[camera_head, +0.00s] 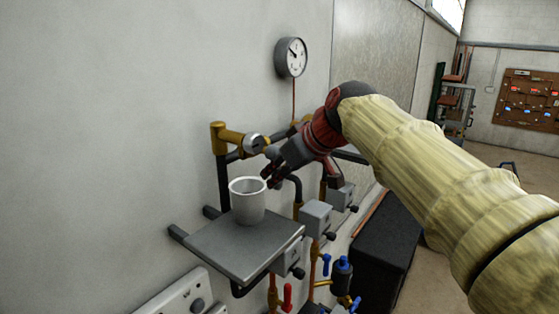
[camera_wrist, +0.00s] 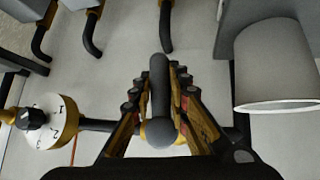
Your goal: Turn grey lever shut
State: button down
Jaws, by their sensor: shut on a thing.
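The grey lever (camera_wrist: 158,88) stands between my fingers in the wrist view, a dark grey rod with a round ball end toward the camera. A yellow brass piece shows partly behind the ball. My gripper (camera_wrist: 160,95) is shut on the lever, with one finger along each side of it. In the head view my gripper (camera_head: 275,171) is at the brass pipework on the wall, just right of a brass fitting with a round grey face (camera_head: 254,143). The fingers and my wrist hide the lever there, so its angle to the pipe cannot be told.
A white cup (camera_head: 247,203) stands on a grey shelf (camera_head: 218,250) close below left of my gripper; the cup is also close in the wrist view (camera_wrist: 278,60). A gauge (camera_head: 291,57) hangs above. Grey boxes (camera_head: 315,216), red and blue handled valves, and a black cabinet (camera_head: 385,250) are lower.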

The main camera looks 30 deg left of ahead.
jog(key=shift+s+f+m+g+p, duration=0.15)
jog(key=shift+s+m+g+p, duration=0.15)
jog(key=shift+g+p, duration=0.15)
dwell(0.3)
jog(key=c, duration=1.7)
grip_release()
jog(key=shift+s+d+r, duration=0.1)
jog(key=shift+d+r, duration=0.2)
jog(key=shift+r, duration=0.25)
jog(key=v, duration=1.1)
jog(key=shift+f, duration=0.1)
